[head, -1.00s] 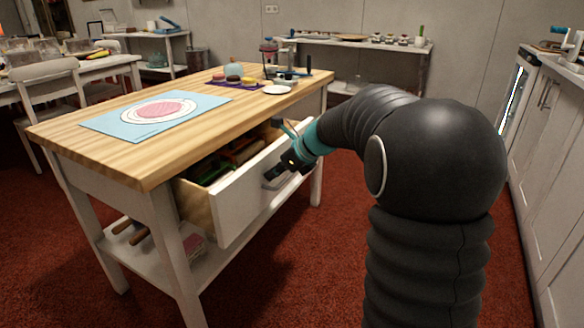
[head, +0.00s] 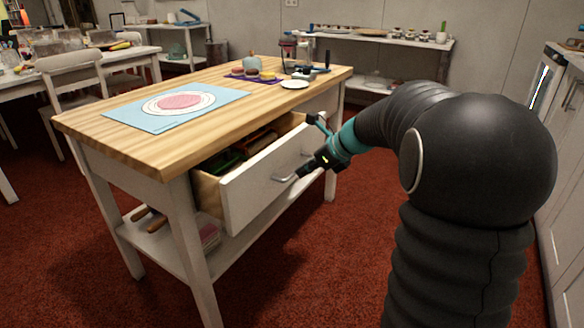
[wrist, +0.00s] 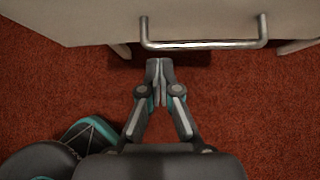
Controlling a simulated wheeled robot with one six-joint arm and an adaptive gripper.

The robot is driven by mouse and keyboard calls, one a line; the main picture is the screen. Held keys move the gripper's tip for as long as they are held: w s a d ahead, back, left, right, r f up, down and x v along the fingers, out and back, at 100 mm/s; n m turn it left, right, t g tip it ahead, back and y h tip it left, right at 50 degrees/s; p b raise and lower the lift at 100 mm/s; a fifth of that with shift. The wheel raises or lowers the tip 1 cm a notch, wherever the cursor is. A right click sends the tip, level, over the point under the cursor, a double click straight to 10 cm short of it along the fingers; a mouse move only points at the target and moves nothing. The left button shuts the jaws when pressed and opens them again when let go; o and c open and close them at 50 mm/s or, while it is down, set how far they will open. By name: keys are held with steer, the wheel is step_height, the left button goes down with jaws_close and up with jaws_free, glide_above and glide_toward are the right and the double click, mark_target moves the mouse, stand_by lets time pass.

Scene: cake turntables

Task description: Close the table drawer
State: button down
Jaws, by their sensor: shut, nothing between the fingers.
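The table drawer (head: 250,195) is partly pulled out under the wooden-topped table (head: 150,135). Its white front and open left side show in the head view, with green and dark items inside. A metal bar handle (head: 283,179) is on the front; it also shows in the wrist view (wrist: 205,45). My gripper (head: 299,173) is near the handle on the outer side of the drawer front. In the wrist view my gripper (wrist: 160,64) has its fingertips together and empty, just short of the handle, left of its middle. Contact with the drawer is not visible.
A blue mat (head: 175,103) and a white plate (head: 295,84) lie on the tabletop. A lower shelf (head: 165,240) holds rolling pins. Red carpet (head: 310,270) is clear in front of the table. White cabinets (head: 565,180) stand at the right.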

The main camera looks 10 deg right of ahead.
steer(key=v, duration=0.8)
steer(key=w+d+f+m+b, duration=0.1)
steer(key=w+d+f+b, duration=0.1)
steer(key=d+f+b, duration=0.4)
steer(key=n+t+y+b, duration=0.1)
steer(key=t+y+b, duration=0.1)
steer(key=b, duration=0.1)
glide_toward(289, 158)
steer(key=x, duration=0.2)
steer(key=b+x, duration=0.1)
steer(key=x, duration=0.2)
steer(key=shift+a+f, duration=0.1)
steer(key=shift+f, duration=0.3)
steer(key=shift+w+a, duration=0.45)
